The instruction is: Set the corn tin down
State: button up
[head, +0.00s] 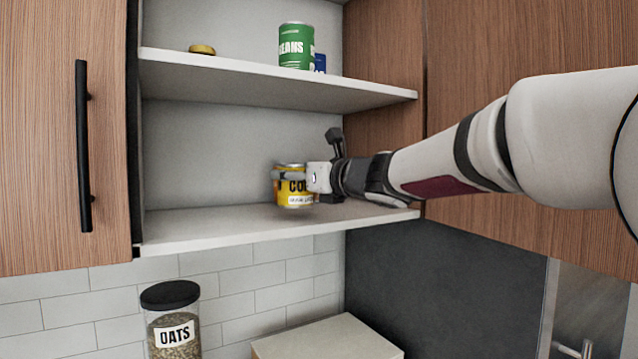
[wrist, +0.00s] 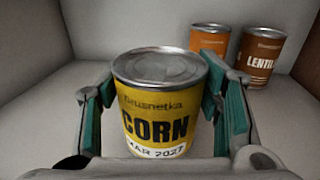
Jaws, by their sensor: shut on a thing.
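The corn tin (head: 293,199) is yellow with a dark CORN label and a silver lid. It is upright at the lower shelf of the open cupboard. In the wrist view the corn tin (wrist: 155,105) stands between green-padded fingers. My gripper (head: 298,178) is shut on it from the right; its fingers also show in the wrist view (wrist: 160,108). The tin's base is very near the lower shelf (head: 220,222); I cannot tell whether it touches.
The upper shelf (head: 220,73) holds a green beans tin (head: 296,47). The lower shelf's left part is clear. An oats jar (head: 172,322) stands below.

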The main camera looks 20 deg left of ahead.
jog(key=shift+f+p, duration=0.3)
jog(key=shift+f, duration=0.8)
jog(key=o, duration=1.6)
jog(key=shift+f, duration=0.15)
jog(key=shift+o, duration=0.2)
jog(key=b+v, duration=0.2)
jog(key=v, duration=1)
jog(key=shift+b, duration=0.3)
